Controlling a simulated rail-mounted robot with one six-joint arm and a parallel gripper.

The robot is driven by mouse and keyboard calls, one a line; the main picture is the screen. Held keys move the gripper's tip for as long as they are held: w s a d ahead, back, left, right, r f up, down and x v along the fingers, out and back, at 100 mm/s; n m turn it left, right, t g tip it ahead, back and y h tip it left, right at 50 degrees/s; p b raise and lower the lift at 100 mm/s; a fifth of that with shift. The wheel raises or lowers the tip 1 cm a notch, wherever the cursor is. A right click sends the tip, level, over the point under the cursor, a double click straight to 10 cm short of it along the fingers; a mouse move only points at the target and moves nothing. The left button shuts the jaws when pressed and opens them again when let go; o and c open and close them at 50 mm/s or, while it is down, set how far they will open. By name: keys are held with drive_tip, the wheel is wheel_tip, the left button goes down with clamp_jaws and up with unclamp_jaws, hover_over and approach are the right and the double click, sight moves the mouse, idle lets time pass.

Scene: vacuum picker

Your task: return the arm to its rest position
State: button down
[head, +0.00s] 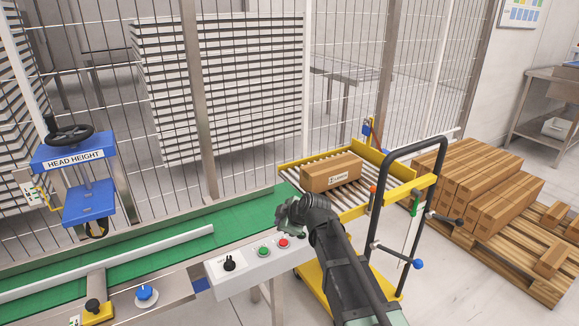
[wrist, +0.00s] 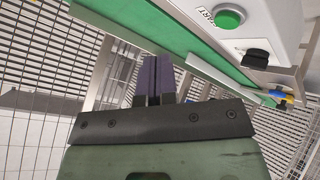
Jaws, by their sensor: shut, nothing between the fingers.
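My arm reaches up from the bottom right of the head view. My gripper (wrist: 154,80) shows in the wrist view with its two dark purple fingers together and nothing between them. In the head view the gripper end (head: 290,212) is over the right end of the control box, close to the red button (head: 283,243); I cannot tell whether it touches anything there. The fingers are hard to make out in that view. The green button (wrist: 230,17) and black knob (wrist: 256,58) on the box show at the top right of the wrist view.
A green conveyor (head: 200,240) runs behind the control box (head: 243,263). A yellow roller cart (head: 412,188) bears a cardboard box (head: 331,172), just beyond my arm. A blue head-height handwheel unit (head: 75,160) stands left. A pallet (head: 545,285) with several cartons is right. Wire fencing closes the back.

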drive_tip(key=s+d+f+m+g+h, duration=0.3)
drive_tip(key=s+d+m, duration=0.55)
drive_tip(key=s, duration=0.35)
drive_tip(key=s+d+f+m+g+h, duration=0.2)
drive_tip(key=s+d+m+g+h, duration=0.1)
drive_tip(key=s+d+m, duration=0.65)
wheel_tip(320, 180, up, 18)
drive_tip(key=s+d+n+p, duration=0.1)
drive_tip(key=s+d+p, duration=0.1)
drive_tip(key=p, duration=1.6)
drive_tip(key=shift+d, duration=0.2)
drive_tip(key=c, duration=1.8)
unclamp_jaws()
drive_tip(key=shift+c, duration=0.2)
